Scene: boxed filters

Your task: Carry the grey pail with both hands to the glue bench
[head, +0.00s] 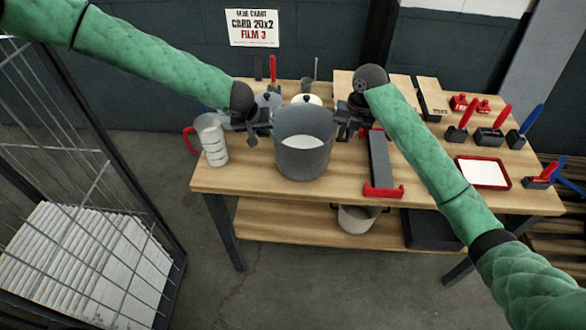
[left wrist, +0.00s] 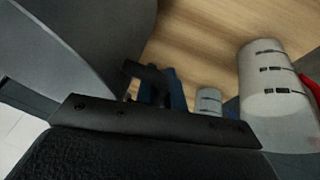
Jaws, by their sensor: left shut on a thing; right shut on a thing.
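The grey pail (head: 302,160) is upright at the front of the wooden bench (head: 240,178), under a wall sign headed "GLUE CHART"; pale contents show inside. I cannot tell whether its base touches the top. My left gripper (head: 262,127) is shut at the pail's left rim. My right gripper (head: 345,127) is shut at its right rim, opposite. In the left wrist view the pail's grey wall (left wrist: 115,35) fills the upper left, and the grip itself is mostly hidden.
A white marked jug (head: 213,142) with a red handle stands close left of the pail. A grey bar tool with red ends (head: 383,190) lies close right. Pots stand behind. Red-rimmed tray (head: 483,172) and brushes are further right. A wire cage (head: 80,190) stands at left.

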